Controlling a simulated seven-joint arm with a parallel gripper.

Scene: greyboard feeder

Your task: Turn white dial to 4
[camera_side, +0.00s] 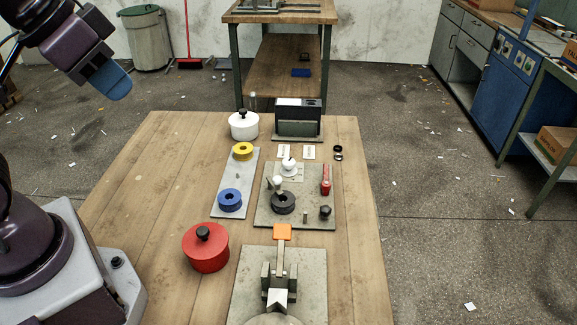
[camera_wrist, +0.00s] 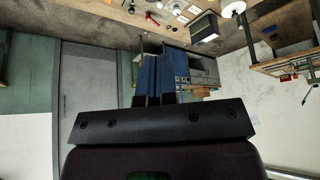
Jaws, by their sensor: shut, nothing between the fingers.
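The white dial (camera_side: 289,168) sits on a pale square plate near the back of a grey board (camera_side: 310,212) in the side view. A small dark and orange mark shows on top of it; its numbers are too small to read. My gripper (camera_side: 115,88), with blue fingers, hangs high at the upper left, far from the dial and touching nothing. In the wrist view my gripper (camera_wrist: 160,78) shows its blue fingers together and empty. The board's parts are tiny at the top edge there, and I cannot make out the dial's setting.
Around the dial stand a white ball knob (camera_side: 278,183), a black ring (camera_side: 283,203), a red handle (camera_side: 326,180) and two cards. Beside the board are a red pot (camera_side: 206,247), a white pot (camera_side: 243,125), blue and yellow rings, a black box (camera_side: 298,120) and an orange-tipped lever (camera_side: 282,232).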

